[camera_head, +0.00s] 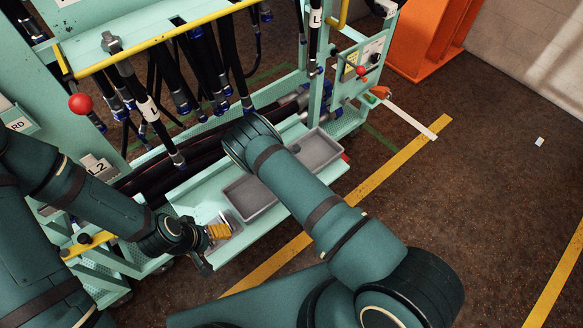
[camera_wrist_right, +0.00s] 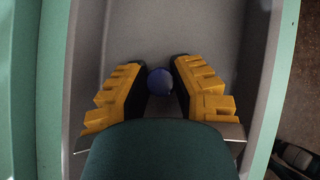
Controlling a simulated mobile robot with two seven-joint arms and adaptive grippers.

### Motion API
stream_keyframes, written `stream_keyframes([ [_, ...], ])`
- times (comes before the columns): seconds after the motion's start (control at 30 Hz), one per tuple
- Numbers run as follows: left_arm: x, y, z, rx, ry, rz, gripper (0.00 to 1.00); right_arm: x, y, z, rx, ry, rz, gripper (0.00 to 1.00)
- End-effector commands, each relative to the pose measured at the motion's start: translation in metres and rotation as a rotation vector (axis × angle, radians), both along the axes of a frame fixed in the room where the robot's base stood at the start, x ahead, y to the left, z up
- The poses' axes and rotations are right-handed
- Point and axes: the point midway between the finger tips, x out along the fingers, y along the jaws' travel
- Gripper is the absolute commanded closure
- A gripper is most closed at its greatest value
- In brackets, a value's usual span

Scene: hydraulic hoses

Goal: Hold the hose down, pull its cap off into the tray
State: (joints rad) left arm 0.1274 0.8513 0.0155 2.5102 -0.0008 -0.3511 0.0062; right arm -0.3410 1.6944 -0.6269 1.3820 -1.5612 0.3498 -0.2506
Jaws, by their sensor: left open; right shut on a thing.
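The right wrist view shows a round blue cap (camera_wrist_right: 160,82) between the yellow finger pads of my right gripper (camera_wrist_right: 160,88), which is shut on it. The cap is over the grey floor of a tray (camera_wrist_right: 230,30). In the head view, my right gripper is hidden behind its own arm. Two grey trays, a nearer one (camera_head: 250,212) and a farther one (camera_head: 318,148), sit on the pale green shelf. My left gripper (camera_head: 222,232) is open near the shelf's front left end. I cannot tell any hose between its fingers. Several dark hoses (camera_head: 190,70) hang from the rack, many with blue ends.
A yellow rail (camera_head: 165,38) crosses above the hoses. Thick dark hoses (camera_head: 180,165) lie behind the shelf. A red knob (camera_head: 81,103) stands at the left. An orange stand (camera_head: 425,40) is at the back.

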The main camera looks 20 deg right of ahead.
Motion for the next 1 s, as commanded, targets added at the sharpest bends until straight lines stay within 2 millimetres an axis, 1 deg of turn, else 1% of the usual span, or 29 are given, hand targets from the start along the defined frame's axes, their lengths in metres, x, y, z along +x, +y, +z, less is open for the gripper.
stream_keyframes([
  [0.17,0.0,0.0,0.001,0.0,0.0,0.0,0.32,0.001,0.0,0.001,0.0,-0.001,0.001,1.0],
  [0.3,0.0,0.0,-0.004,0.0,0.001,-0.001,0.32,0.0,0.0,-0.003,0.0,-0.001,0.001,1.0],
  [0.33,-0.001,0.0,-0.003,0.0,0.002,-0.002,0.32,0.001,0.0,-0.002,0.0,-0.001,0.001,0.66],
  [0.37,0.0,0.0,-0.002,0.0,0.002,-0.002,0.32,0.0,0.0,-0.002,0.0,-0.001,0.001,0.55],
  [0.4,-0.001,0.0,-0.002,0.0,0.002,-0.002,0.32,0.0,0.0,-0.001,0.0,-0.001,0.001,0.53],
  [0.67,0.0,0.0,-0.002,0.0,0.001,-0.001,0.32,0.0,0.0,-0.001,0.0,-0.001,0.001,0.53],
  [0.77,0.0,0.0,0.001,0.0,0.001,0.0,0.32,0.0,0.0,0.002,0.0,-0.001,0.001,0.53],
  [0.87,0.001,0.0,0.005,0.0,-0.002,0.001,0.32,-0.003,0.006,0.012,0.0,0.0,0.004,0.53],
  [1.0,0.003,0.0,0.013,0.002,-0.007,0.005,0.32,-0.013,0.019,0.034,-0.001,0.0,0.004,0.53],
])
